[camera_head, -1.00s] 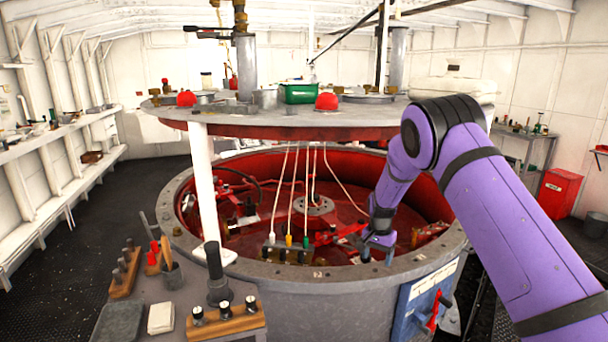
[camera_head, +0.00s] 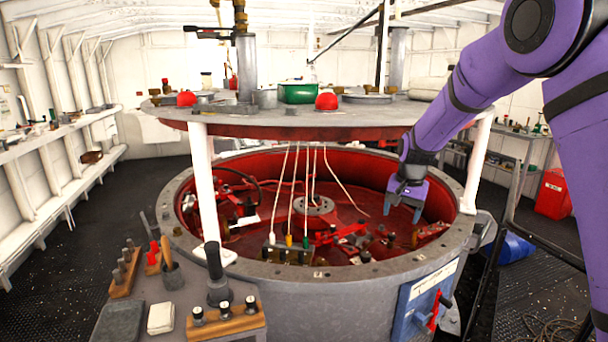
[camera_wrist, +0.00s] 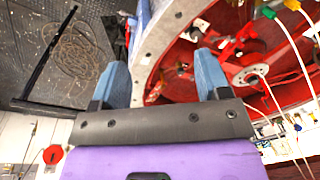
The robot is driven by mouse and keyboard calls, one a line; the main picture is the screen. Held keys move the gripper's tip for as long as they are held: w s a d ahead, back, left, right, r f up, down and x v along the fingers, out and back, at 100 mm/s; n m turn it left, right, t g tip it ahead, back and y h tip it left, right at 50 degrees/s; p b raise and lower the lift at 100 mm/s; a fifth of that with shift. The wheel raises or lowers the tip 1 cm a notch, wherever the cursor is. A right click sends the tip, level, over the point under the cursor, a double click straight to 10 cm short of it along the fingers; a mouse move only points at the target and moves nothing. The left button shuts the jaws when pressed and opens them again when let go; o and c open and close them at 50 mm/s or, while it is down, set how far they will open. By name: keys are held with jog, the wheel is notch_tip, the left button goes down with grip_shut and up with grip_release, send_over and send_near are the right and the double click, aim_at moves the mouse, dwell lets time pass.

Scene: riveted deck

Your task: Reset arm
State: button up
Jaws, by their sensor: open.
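My purple arm comes in from the upper right in the head view. My gripper (camera_head: 403,205) hangs over the right part of the round tub (camera_head: 340,285), below the raised round tabletop, with its fingers pointing down. In the wrist view its two blue fingers (camera_wrist: 160,85) stand wide apart with nothing between them. The tub's grey rim shows just beyond the fingers in the wrist view. I cannot tell the exact height of the fingertips above the tub's red floor.
White posts (camera_head: 203,180) hold up the tabletop (camera_head: 330,118), close to my arm. Cables (camera_head: 291,195) hang into the tub. A bench with tools (camera_head: 225,313) stands at front left. A red cabinet (camera_head: 553,195) stands at right. Dark floor at left is clear.

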jog(key=s+d+r+n+t, duration=0.2)
jog(key=s+d+r, duration=0.1)
jog(key=s+r, duration=1.4)
jog(key=s+d+n+t, duration=0.1)
jog(key=s+n+t, duration=0.1)
jog(key=s, duration=2.1)
jog(key=shift+s+d+n+h, duration=0.3)
jog(key=shift+s+n, duration=0.05)
jog(key=shift+n, duration=0.35)
